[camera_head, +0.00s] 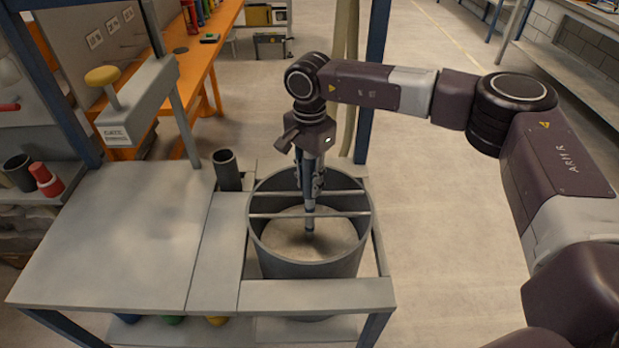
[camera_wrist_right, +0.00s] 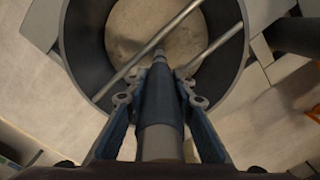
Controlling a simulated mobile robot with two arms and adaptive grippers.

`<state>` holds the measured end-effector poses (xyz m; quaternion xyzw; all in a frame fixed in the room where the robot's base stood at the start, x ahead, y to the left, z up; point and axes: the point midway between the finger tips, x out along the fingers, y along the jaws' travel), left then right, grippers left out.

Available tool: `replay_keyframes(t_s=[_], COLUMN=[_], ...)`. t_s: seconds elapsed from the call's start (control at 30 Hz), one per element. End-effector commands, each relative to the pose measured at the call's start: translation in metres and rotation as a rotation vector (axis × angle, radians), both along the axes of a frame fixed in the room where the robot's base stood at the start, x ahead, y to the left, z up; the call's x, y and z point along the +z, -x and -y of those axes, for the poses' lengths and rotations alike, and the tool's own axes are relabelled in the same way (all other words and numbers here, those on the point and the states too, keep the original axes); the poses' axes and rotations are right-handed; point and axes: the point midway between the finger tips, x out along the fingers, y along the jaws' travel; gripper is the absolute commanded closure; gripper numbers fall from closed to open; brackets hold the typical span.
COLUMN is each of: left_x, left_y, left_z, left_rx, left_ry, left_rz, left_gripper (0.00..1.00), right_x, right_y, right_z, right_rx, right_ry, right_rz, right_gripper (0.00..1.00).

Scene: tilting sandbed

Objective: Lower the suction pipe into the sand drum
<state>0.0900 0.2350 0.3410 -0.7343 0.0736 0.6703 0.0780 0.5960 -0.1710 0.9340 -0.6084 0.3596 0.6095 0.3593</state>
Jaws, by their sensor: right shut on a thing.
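The sand drum (camera_head: 312,268) is a dark grey open cylinder with pale sand (camera_head: 285,232) inside. Two thin bars (camera_head: 265,215) cross its mouth. My right gripper (camera_head: 311,188) is above the drum, shut on the suction pipe (camera_head: 309,215), a dark, near-upright tube. In the right wrist view, the pipe (camera_wrist_right: 158,100) lies between the fingers (camera_wrist_right: 160,98), its narrow tip pointing at the gap between the bars. In the head view, the pipe passes in front of the near bar. My left gripper is out of view.
The drum sits in a grey frame beside a flat grey tabletop (camera_head: 130,235). A small dark open tube (camera_head: 227,170) stands at the drum's back left. A lever with a yellow knob (camera_head: 103,76) is at left. Open floor lies to the right.

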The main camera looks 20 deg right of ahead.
Motion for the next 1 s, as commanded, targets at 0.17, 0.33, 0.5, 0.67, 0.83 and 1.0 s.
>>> replay_keyframes(t_s=[0.17,0.33,0.5,0.67,0.83,1.0], left_x=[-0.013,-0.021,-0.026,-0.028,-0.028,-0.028], left_y=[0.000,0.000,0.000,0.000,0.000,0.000], left_z=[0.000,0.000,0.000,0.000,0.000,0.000], left_rx=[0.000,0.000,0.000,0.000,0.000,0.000], left_ry=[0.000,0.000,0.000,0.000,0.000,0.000], left_rz=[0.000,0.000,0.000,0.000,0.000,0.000], left_gripper=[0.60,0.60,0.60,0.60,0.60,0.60], right_x=[-0.016,-0.028,-0.036,-0.039,-0.040,-0.040], right_y=[-0.001,-0.001,0.000,-0.001,-0.001,-0.001], right_z=[0.000,0.000,-0.001,-0.001,-0.001,-0.001], right_rx=[0.000,0.001,0.001,0.001,0.001,0.001], right_ry=[0.000,-0.001,-0.001,-0.001,-0.001,-0.001], right_rz=[0.002,0.002,0.002,0.002,0.002,0.002], right_gripper=[1.00,1.00,1.00,1.00,1.00,0.75])
